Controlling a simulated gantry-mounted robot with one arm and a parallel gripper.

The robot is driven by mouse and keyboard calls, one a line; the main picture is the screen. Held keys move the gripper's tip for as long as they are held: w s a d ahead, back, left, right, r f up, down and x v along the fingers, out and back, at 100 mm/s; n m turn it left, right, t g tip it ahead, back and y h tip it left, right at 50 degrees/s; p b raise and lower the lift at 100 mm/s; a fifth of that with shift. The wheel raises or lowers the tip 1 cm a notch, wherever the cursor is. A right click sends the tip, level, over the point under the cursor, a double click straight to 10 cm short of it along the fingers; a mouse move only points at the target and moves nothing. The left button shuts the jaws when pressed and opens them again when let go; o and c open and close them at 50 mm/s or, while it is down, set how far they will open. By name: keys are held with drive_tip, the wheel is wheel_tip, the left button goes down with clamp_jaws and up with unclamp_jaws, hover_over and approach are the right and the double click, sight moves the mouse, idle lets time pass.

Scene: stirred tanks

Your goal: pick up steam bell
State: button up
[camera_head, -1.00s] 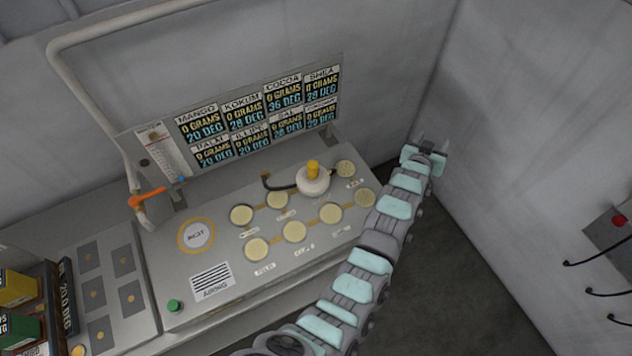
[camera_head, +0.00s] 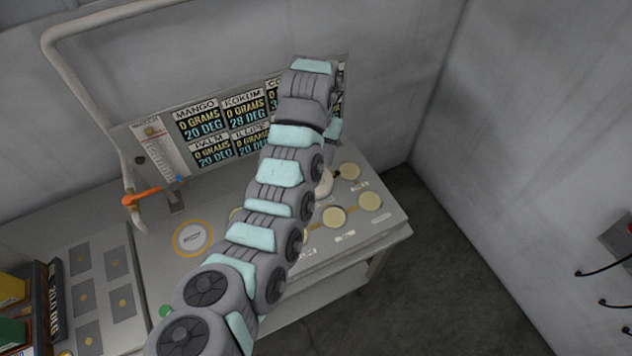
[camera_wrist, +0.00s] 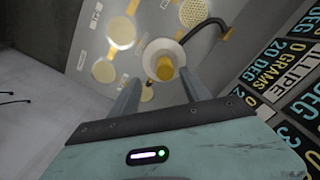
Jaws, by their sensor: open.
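The steam bell (camera_wrist: 164,58) is a white rounded dome with a yellow knob (camera_wrist: 165,70) on top and a dark hose running from its side. In the wrist view it sits on the grey panel just beyond my open gripper (camera_wrist: 160,90), whose two fingers point toward it from either side. The fingers look empty, and I cannot tell how far they are from the bell. In the head view my arm hides most of the bell; only a pale part of it (camera_head: 324,186) shows beside the arm.
The grey panel (camera_head: 385,232) carries several round cream pads. A display board (camera_head: 205,135) stands upright behind it, close to my arm. An orange-handled valve and pipe (camera_head: 142,196) are at the left. Open floor (camera_head: 430,270) lies to the right.

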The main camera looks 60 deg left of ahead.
wheel_tip(320, 180, down, 3)
drive_tip(key=shift+s+r+p, duration=0.1)
drive_tip(key=shift+p, duration=0.25)
drive_tip(key=shift+a+f+p, duration=0.25)
drive_tip(key=shift+f, duration=0.65)
drive_tip(key=shift+a+f+p, duration=0.2)
drive_tip(key=shift+a+f, duration=0.05)
drive_tip(key=shift+f, duration=1.85)
clamp_jaws()
